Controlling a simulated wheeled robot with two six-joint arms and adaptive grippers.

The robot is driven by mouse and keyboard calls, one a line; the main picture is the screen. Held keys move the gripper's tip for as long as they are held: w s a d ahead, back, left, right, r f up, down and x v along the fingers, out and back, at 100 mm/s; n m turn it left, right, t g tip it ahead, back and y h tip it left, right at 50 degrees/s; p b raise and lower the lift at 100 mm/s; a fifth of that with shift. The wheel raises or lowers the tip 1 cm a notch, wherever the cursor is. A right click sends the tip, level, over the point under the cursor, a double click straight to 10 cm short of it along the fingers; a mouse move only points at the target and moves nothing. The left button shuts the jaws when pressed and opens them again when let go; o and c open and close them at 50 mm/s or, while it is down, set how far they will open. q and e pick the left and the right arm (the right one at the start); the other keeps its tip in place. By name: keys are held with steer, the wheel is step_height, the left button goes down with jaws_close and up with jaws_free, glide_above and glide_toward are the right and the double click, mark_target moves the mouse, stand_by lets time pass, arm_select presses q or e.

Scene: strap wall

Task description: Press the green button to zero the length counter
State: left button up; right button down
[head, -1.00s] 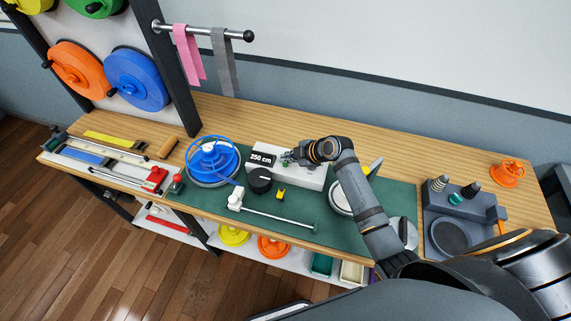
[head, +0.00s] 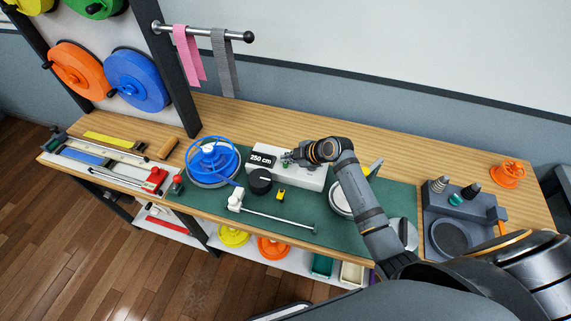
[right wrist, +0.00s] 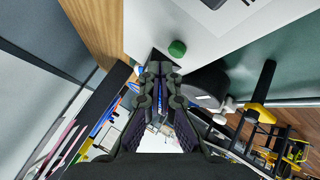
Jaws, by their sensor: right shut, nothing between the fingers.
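The length counter is a white box (head: 311,178) on the green mat, with a dark display (head: 262,160) that reads 250 cm. The green button (head: 285,164) sits on the box and is partly covered by my right gripper (head: 287,156). In the right wrist view the green button (right wrist: 177,48) stands just beyond the fingertips and a little to their right. My right gripper (right wrist: 160,68) is shut and empty. A small gap shows between tips and button in that view; contact is not seen. My left gripper is not in view.
A black knob (head: 260,181) sits at the box's front. A grey holder (head: 465,220) is at the right. The bench behind the box is clear.

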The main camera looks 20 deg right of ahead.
mark_target(288, 166)
steer(key=shift+f, duration=0.1)
steer(key=shift+f+b, duration=0.3)
steer(key=shift+f+b, duration=0.5)
steer(key=shift+f, duration=0.05)
stand_by(0.5)
stand_by(0.4)
steer(key=shift+r+p, duration=0.8)
steer(key=shift+r, duration=0.15)
steer(key=shift+r, duration=0.15)
step_height(288, 166, up, 5)
steer(key=p, duration=0.4)
